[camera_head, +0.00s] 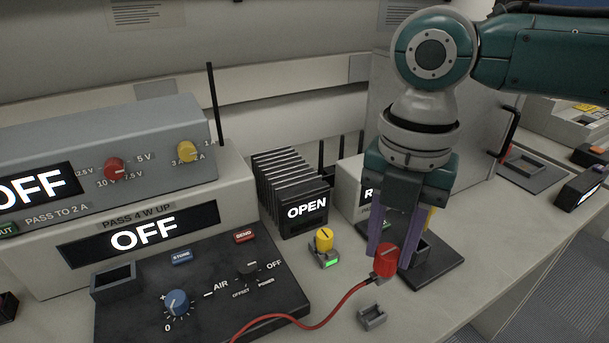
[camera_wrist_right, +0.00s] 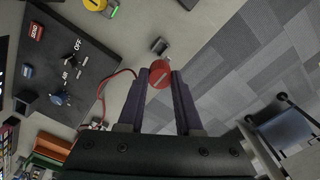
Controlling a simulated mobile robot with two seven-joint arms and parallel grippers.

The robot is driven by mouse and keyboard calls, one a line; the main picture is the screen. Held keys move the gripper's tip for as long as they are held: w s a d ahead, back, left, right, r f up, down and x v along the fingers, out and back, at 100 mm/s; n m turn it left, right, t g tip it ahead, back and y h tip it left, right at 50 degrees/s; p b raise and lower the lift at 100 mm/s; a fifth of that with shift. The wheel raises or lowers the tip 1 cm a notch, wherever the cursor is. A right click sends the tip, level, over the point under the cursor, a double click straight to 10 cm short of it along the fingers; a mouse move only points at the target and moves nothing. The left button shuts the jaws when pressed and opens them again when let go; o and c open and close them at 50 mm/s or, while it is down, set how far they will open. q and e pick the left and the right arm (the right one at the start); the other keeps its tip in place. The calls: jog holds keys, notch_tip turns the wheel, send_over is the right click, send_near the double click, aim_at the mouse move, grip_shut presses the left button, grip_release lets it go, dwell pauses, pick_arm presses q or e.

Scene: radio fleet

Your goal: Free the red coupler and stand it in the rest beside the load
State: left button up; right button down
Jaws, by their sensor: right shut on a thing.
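The red coupler (camera_head: 385,261) is between the purple fingertips of my right gripper (camera_head: 391,252), which is shut on it. A red cable trails from it to the lower left. The red coupler (camera_wrist_right: 160,74) also shows between the fingers in the right wrist view. The finned black load (camera_head: 290,190) reads OPEN. A small grey cradle (camera_head: 372,317), which looks like the rest, is empty on the bench, below the coupler in the head view. It shows in the right wrist view too (camera_wrist_right: 159,46). My left gripper is in neither view.
A yellow-topped part (camera_head: 324,240) with a green light stands before the load. A black control panel (camera_head: 200,285) with a blue knob lies left. A black base plate (camera_head: 435,270) is behind the fingers. The bench's front edge is at the right.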

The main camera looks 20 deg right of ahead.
aim_at(383, 273)
jog(key=shift+r+p, duration=0.15)
jog(key=shift+p, duration=0.25)
jog(key=shift+f+b, duration=2.05)
jog(key=shift+f, duration=1)
jog(key=shift+p, duration=0.3)
jog(key=shift+d, duration=0.1)
jog(key=shift+p, duration=0.55)
jog(key=shift+f+b, duration=0.8)
jog(key=shift+f, duration=0.25)
jog(key=shift+f+b, duration=0.55)
jog(key=shift+f, duration=0.3)
jog(key=c, duration=0.5)
grip_release()
jog(key=shift+r, duration=0.1)
